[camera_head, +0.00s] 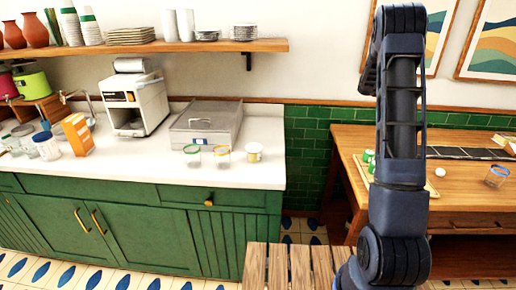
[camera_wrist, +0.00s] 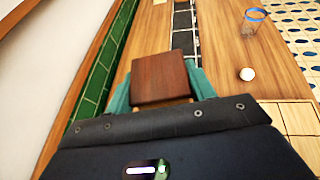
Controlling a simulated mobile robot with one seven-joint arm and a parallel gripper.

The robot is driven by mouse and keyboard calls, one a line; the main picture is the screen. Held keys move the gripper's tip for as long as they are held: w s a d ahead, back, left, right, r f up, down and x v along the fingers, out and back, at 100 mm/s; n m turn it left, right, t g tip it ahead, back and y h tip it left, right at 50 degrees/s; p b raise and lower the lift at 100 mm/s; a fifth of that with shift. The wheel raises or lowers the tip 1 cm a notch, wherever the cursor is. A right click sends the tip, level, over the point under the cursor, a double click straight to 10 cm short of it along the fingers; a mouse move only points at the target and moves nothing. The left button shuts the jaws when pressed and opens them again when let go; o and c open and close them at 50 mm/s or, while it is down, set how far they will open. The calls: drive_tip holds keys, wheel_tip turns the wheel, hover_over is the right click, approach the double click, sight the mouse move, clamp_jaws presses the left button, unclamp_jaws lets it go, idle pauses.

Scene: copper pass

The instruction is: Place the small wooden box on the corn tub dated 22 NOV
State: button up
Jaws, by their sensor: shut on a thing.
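My gripper (camera_wrist: 160,92) shows in the wrist view with teal fingers on both sides of a small dark reddish-brown wooden box (camera_wrist: 161,77). It is shut on the box and holds it over the wooden table. In the head view my gripper and the box are not visible; my arm stands in front. Three small tubs stand at the front of the white counter: a clear one with a green rim (camera_head: 192,157), a clear one with a yellow-orange rim (camera_head: 222,157) and a whitish one (camera_head: 254,153). Their labels and dates are too small to read, so I cannot tell which is the corn tub.
A grey lidded case (camera_head: 205,124), a white machine (camera_head: 137,103) and an orange box (camera_head: 78,134) stand on the counter (camera_head: 270,160). The wooden table (camera_head: 460,210) holds a blue-rimmed clear tub (camera_head: 497,176), also in the wrist view (camera_wrist: 252,21), and a white ball (camera_wrist: 247,74).

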drive_tip(key=w+a+r+n+t+y, duration=0.1)
drive_tip(key=a+n+t, duration=0.1)
drive_tip(key=a, duration=0.9)
drive_tip(key=w+a+r+n+t, duration=0.1)
drive_tip(key=a, duration=1.1)
wheel_tip(320, 180, up, 4)
drive_tip(key=n+t+y, duration=0.7)
drive_tip(key=n, duration=0.2)
hover_over(253, 147)
wheel_tip(253, 147, down, 19)
drive_tip(key=shift+s+d, duration=0.1)
drive_tip(key=shift+s, duration=0.05)
drive_tip(key=shift+f+m, duration=0.15)
drive_tip(key=shift+m, duration=0.15)
drive_tip(key=o, duration=0.8)
drive_tip(key=shift+o, duration=1)
